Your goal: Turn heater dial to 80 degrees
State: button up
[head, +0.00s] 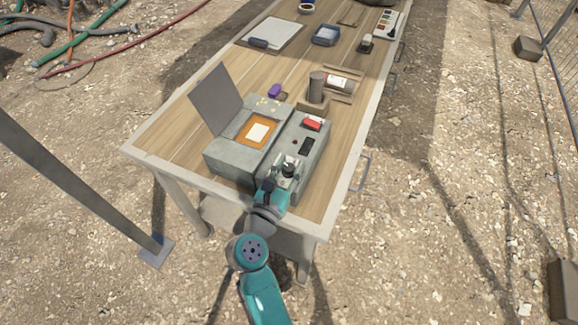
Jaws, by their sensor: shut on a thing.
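The heater (232,158) is a grey box on the near end of a wooden table. Its left part has an orange recess with a pale sheet, and a dark lid stands raised behind it. Its right part is a panel with a red switch (313,124) and a black display (306,147). The dial (288,169) is a small dark knob at the panel's near end. My gripper (284,172) reaches in from below and is shut on the dial. The fingers partly hide the dial, and its setting is too small to read.
The wooden table (176,122) carries a dark cylinder (317,87), a purple item (275,90), a blue tray (326,35) and a white board (274,34) farther back. A grey post (80,180) stands left of the table. Bare table lies right of the heater.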

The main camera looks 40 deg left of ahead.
aim_at(289, 167)
jog(key=shift+f+m+h, duration=0.1)
jog(key=shift+m+h, duration=0.6)
jog(key=shift+h, duration=0.3)
jog(key=o, duration=1.2)
jog(key=shift+c, duration=0.2)
notch_tip(289, 167, up, 10)
jog(key=shift+r, duration=0.1)
